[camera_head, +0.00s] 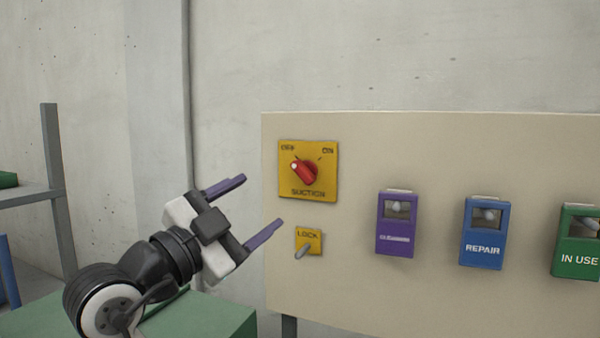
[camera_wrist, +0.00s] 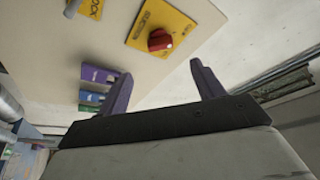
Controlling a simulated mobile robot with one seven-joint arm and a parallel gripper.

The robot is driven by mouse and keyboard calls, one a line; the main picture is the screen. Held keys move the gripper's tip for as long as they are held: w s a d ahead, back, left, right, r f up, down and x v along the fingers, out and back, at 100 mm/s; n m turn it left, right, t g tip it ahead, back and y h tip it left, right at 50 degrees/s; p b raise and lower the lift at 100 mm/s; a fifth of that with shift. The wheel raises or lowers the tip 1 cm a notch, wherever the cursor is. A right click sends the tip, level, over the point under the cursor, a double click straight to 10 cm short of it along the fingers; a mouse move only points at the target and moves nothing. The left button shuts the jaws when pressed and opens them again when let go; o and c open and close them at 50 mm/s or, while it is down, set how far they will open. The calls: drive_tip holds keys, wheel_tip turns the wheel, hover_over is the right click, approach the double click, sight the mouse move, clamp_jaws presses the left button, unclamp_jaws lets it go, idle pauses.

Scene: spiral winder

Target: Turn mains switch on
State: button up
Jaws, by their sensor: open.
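A red rotary knob (camera_head: 304,172) sits on a yellow plate (camera_head: 326,189) labelled SUCTION on the beige panel (camera_head: 350,290). The white mark on the knob points to the upper left, towards the OFF label; ON is at the upper right. No label reading mains is legible. My gripper (camera_head: 262,200) is open and empty, left of the plate and apart from it, its purple fingers pointing towards the panel. In the wrist view the knob (camera_wrist: 160,40) shows beyond and between the fingertips of my gripper (camera_wrist: 160,72).
A yellow LOCK plate (camera_head: 315,238) with a toggle lever (camera_head: 303,250) is below the knob. Purple (camera_head: 396,235), blue REPAIR (camera_head: 483,235) and green IN USE (camera_head: 577,245) holders hang to the right. A green surface (camera_head: 215,315) lies below my arm.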

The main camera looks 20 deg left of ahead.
sight(299, 174)
drive_tip(key=p+x, duration=0.3)
drive_tip(key=x, duration=0.7)
drive_tip(key=shift+w+r, duration=0.1)
drive_tip(key=shift+w+d+p, duration=0.2)
drive_tip(key=shift+w+p, duration=0.2)
drive_tip(key=shift+w, duration=0.25)
drive_tip(key=shift+c, duration=0.2)
drive_tip(key=c, duration=0.9)
